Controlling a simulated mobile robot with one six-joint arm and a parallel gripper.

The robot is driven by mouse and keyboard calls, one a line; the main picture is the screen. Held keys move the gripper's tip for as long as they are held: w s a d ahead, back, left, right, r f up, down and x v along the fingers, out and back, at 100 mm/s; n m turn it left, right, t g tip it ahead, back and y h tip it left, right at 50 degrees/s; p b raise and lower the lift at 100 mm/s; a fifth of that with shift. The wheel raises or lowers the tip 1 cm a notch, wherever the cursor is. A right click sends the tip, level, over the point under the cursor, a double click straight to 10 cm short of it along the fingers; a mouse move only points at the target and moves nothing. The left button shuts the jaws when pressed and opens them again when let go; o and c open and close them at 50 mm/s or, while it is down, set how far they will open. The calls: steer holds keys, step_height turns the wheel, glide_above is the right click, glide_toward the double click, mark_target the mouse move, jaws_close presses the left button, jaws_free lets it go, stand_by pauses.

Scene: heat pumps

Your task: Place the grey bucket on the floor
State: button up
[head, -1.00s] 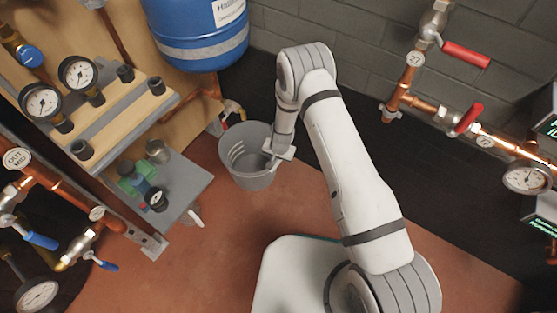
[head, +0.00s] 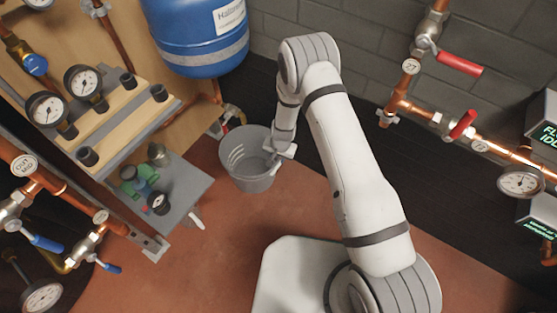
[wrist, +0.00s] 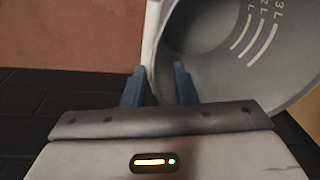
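The grey bucket (head: 248,168) hangs from my gripper (head: 276,157), left of my arm in the head view. Its open top faces the camera, and light volume marks show on its inner wall. In the wrist view the bucket (wrist: 225,60) fills the upper right, and the two blue fingers of my gripper (wrist: 158,85) straddle its rim and wall. My gripper is shut on the bucket's edge. The reddish-brown floor (head: 225,230) lies below; the gap under the bucket is hard to judge.
A grey shelf (head: 185,185) with small items stands close left of the bucket. A blue tank (head: 200,35) is behind it, and copper pipes (head: 455,135) run along the wall at right. Floor is clear in front of the bucket.

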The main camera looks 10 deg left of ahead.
step_height(320, 180, up, 8)
steer(key=p, duration=0.2)
steer(key=shift+s+d+f, duration=0.2)
steer(key=shift+s+d, duration=0.2)
steer(key=s+d+r+n, duration=0.1)
steer(key=d+r, duration=0.4)
steer(key=r, duration=0.7)
steer(key=s+d+r, duration=0.1)
steer(key=d+r, duration=0.5)
steer(key=r, duration=0.6)
steer(key=s+d+r+h, duration=0.1)
steer(key=s+d+r, duration=1.4)
steer(key=s, duration=0.4)
steer(key=shift+s+r+n, duration=0.2)
steer(key=shift+r+n, duration=0.1)
steer(key=shift+r, duration=0.25)
steer(key=shift+w, duration=0.15)
steer(key=shift+a, duration=0.1)
